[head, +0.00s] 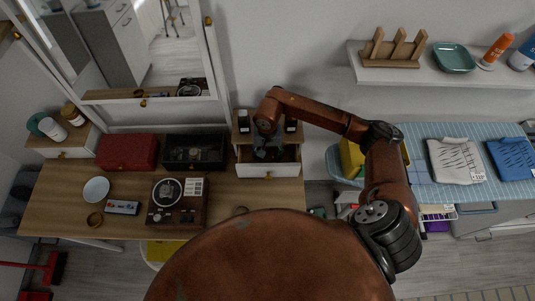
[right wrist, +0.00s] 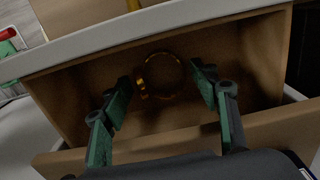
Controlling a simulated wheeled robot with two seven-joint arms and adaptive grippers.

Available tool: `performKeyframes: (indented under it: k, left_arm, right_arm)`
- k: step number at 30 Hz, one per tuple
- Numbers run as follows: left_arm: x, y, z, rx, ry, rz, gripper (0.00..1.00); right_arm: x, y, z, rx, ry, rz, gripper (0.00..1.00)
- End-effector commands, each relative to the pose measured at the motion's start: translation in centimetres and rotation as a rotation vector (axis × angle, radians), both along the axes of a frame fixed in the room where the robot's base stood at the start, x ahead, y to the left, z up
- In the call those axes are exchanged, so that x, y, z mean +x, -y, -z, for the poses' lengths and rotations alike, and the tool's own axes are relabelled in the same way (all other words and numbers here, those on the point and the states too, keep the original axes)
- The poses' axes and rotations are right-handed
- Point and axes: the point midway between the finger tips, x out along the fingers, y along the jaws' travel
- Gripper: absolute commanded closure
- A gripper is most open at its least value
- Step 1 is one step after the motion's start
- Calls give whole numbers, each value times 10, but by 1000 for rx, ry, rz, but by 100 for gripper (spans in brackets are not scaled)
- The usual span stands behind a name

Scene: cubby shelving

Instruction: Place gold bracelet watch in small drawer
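The gold bracelet watch (right wrist: 165,78) shows in the right wrist view as a thin gold ring inside the small drawer (right wrist: 262,60). It lies between my right fingertips (right wrist: 165,86), with gaps on both sides. My right gripper is open. In the head view, my right gripper (head: 268,150) reaches into the open small drawer (head: 268,171), which has a white front and a gold knob. The watch cannot be made out there, as the gripper and the drawer's shadow cover it. My left gripper is not in view.
On the wooden desk (head: 130,207) are a red box (head: 127,152), a black case (head: 194,151), a brown device (head: 177,201), a white bowl (head: 96,189) and a brown ring (head: 95,220). A mirror (head: 150,60) stands behind. A shelf (head: 440,75) and folded clothes (head: 456,160) are at right.

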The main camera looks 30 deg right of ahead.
Motion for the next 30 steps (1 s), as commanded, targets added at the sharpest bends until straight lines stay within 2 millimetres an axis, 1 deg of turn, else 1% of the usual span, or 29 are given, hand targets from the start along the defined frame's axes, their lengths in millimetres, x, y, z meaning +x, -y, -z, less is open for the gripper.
performKeyframes:
  k: [2,9,13,24,27,30]
  left_arm:
    - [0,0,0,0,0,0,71]
    - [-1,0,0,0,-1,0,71]
    - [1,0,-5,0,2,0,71]
    - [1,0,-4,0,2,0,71]
    - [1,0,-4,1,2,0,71]
    - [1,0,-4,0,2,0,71]
  right_arm:
    - [0,0,0,0,0,0,38]
    - [0,0,0,0,0,0,38]
    - [0,0,-6,1,0,1,38]
    - [1,0,-64,0,2,0,38]
    - [1,1,-73,1,0,0,38]
    - [0,1,-77,1,-2,0,38]
